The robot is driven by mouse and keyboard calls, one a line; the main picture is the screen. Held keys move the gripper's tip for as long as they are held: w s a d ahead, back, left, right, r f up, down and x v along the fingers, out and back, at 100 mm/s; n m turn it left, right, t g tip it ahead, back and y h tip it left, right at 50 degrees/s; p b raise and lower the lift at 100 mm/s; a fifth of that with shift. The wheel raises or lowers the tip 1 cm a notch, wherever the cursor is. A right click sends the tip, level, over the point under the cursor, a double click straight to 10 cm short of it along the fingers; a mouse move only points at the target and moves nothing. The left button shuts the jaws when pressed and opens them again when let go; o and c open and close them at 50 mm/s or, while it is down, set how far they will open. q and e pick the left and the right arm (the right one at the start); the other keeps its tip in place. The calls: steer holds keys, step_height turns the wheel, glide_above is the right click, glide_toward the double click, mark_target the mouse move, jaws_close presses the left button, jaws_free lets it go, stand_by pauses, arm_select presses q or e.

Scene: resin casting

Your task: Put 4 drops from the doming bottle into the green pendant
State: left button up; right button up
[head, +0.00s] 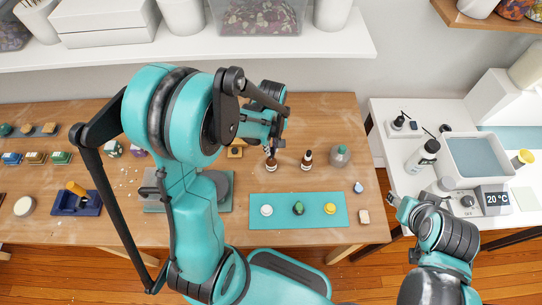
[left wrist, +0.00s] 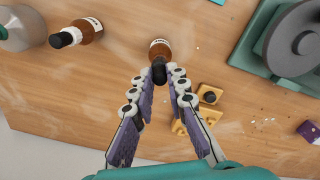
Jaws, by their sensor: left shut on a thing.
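A brown bottle (head: 271,164) with a dark top and pale label is at the back of the wooden table. My left gripper (head: 269,146) is shut on its dark top from above. In the left wrist view the bottle (left wrist: 160,50) is between the fingertips (left wrist: 165,77). I cannot read its label or tell whether it touches the table. The green pendant (head: 298,208) lies in the middle of a teal mat (head: 282,222), apart from the bottle. My right gripper (head: 398,204) is at the white table's near left edge; its jaws are too small to judge.
A second brown bottle (head: 306,161) and a grey-green bottle (head: 340,155) stand to the right. A white piece (head: 266,210) and a yellow piece (head: 330,208) flank the green one. My left arm hides part of the table. A white shelf (head: 330,42) runs behind.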

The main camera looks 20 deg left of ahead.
arm_select(q)
step_height(320, 180, up, 7)
steer(key=p, duration=0.5)
steer(key=shift+r, duration=0.2)
steer(key=shift+f, duration=0.1)
arm_select(e)
step_height(320, 180, up, 5)
steer(key=shift+r, duration=0.2)
